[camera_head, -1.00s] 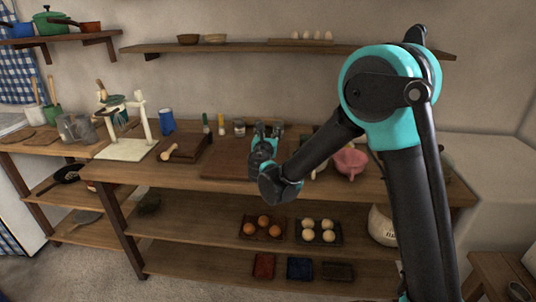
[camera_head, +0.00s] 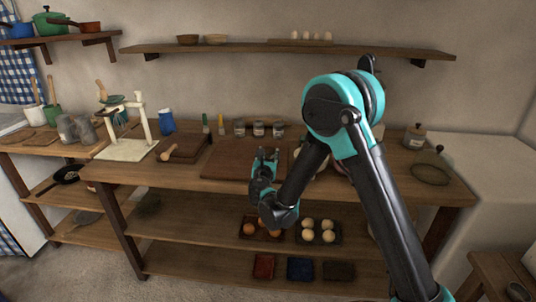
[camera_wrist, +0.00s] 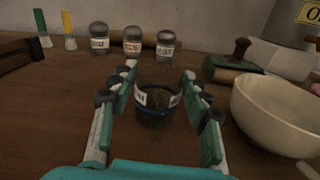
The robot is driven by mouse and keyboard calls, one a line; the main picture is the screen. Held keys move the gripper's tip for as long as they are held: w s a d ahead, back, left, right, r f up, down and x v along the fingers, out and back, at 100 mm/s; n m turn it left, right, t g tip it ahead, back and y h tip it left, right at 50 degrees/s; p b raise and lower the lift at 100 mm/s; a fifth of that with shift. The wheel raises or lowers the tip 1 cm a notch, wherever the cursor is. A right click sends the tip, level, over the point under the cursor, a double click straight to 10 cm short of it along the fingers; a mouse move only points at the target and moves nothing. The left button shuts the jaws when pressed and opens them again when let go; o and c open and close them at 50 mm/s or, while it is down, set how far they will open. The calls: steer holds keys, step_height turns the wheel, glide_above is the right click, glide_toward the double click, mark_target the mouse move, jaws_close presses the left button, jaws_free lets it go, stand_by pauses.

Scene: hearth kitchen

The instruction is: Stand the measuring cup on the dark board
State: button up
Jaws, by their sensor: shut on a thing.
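The measuring cup (camera_wrist: 155,108), a small dark see-through cup with white marks and a blue band, sits between the fingers of my gripper (camera_wrist: 160,85) in the wrist view. It looks upright. My gripper (camera_head: 265,156) is shut on it. In the head view the gripper hides the cup, at the right end of the flat dark red-brown board (camera_head: 228,160) on the counter. I cannot tell whether the cup touches the surface below.
Several labelled jars (camera_wrist: 132,41) stand behind. A pale bowl (camera_wrist: 275,110) is close on the right. A raised dark block with a wooden tool (camera_head: 184,148) and a blue cup (camera_head: 166,122) are left. The board's left part is clear.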

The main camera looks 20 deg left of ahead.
steer(key=o, duration=1.5)
steer(key=shift+f, duration=0.1)
steer(key=shift+c, duration=0.2)
steer(key=shift+s, duration=0.35)
steer(key=v, duration=1.1)
steer(key=shift+s+d, duration=0.1)
steer(key=shift+s, duration=0.05)
